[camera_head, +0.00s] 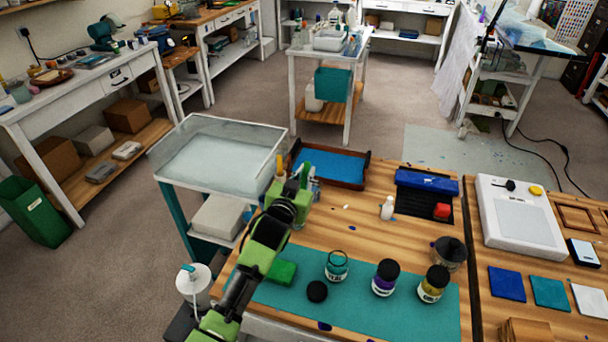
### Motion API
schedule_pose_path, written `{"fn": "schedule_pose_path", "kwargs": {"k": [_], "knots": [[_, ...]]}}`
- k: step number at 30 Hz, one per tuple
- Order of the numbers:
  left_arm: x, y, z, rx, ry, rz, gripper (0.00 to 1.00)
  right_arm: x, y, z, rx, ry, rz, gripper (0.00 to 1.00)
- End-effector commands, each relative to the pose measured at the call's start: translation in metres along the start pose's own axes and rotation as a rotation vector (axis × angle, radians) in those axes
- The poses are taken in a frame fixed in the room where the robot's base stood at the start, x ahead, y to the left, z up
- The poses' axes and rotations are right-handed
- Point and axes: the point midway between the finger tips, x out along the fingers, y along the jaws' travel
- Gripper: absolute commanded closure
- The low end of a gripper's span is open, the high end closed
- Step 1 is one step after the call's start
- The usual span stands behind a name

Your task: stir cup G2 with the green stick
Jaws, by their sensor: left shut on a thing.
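My left gripper (297,183) is at the near left corner of the blue-lined tray, shut on a slim green upright piece, which I take for the green stick (305,170). It is hard to tell from my gripper's own green parts. A yellow-orange upright piece (280,164) shows just to its left. Small bottles or cups (315,188) are partly hidden behind the gripper. I cannot make out a G2 label, so I cannot tell which cup is G2. My right gripper is not in view.
A dark cup (448,252) and white bottle (387,208) stand behind.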

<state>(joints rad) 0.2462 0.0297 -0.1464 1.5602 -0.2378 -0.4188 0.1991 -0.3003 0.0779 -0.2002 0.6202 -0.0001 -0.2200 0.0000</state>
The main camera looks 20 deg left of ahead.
Motion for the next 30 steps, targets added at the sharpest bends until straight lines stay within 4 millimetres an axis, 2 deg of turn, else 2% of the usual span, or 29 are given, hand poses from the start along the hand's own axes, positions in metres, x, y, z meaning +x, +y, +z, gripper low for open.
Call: {"fn": "schedule_pose_path", "kwargs": {"k": [1,18,24,30], "knots": [[0.0,0.0,0.008,0.0,-0.003,0.0,1.0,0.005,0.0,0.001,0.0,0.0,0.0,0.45],[0.0,0.0,0.059,0.0,-0.002,-0.001,1.0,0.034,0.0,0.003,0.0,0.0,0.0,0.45],[0.0,0.0,0.068,0.0,-0.001,-0.001,1.0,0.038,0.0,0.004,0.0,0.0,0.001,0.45],[-0.001,-0.001,0.068,0.0,-0.001,-0.001,1.0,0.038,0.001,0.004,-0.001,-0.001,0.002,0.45]]}}
